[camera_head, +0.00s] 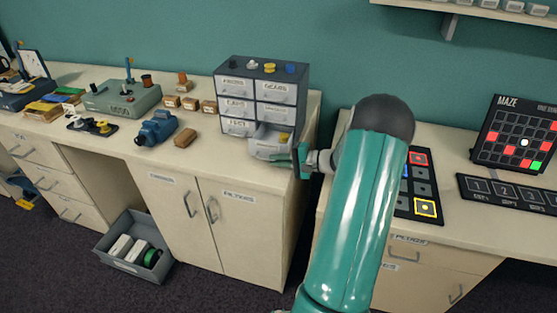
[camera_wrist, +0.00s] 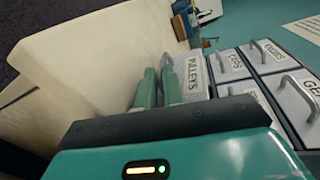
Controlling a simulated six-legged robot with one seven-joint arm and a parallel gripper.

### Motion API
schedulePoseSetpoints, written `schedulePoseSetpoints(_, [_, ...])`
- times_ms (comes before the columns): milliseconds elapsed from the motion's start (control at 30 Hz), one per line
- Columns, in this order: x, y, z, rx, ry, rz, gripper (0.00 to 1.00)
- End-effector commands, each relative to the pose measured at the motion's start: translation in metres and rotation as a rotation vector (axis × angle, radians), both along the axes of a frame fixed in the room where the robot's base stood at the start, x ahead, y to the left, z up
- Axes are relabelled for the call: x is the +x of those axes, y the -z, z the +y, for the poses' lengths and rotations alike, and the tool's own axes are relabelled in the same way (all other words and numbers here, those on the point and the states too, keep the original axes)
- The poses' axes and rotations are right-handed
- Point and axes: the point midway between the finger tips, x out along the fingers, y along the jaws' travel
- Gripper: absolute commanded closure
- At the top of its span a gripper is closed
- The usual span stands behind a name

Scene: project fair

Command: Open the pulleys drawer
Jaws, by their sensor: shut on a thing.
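The pulleys drawer (camera_head: 268,147) is the lower right drawer of a small grey drawer cabinet (camera_head: 306,85) on the bench. My gripper (camera_head: 300,160) is at the drawer's front. In the wrist view my gripper (camera_wrist: 158,88) is shut on the drawer's handle (camera_wrist: 166,62). The fingers partly hide the handle.
The other cabinet drawers are closed. Small parts sit on the cabinet top. A brown block (camera_head: 185,137) and a blue device (camera_head: 157,127) lie to its left on the bench. A grey bin (camera_head: 122,262) stands on the floor. A dark button panel (camera_head: 424,180) lies right of my arm.

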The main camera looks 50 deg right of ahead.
Motion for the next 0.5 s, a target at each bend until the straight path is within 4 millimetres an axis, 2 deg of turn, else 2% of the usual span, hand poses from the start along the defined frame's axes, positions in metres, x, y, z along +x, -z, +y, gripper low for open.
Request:
schedulePoseSetpoints(467, [0.0015,-0.0018,-0.0031,-0.001,0.000,-0.004,1.00])
schedulePoseSetpoints(500, [0.0015,-0.0019,-0.0032,-0.001,0.000,-0.004,0.85])
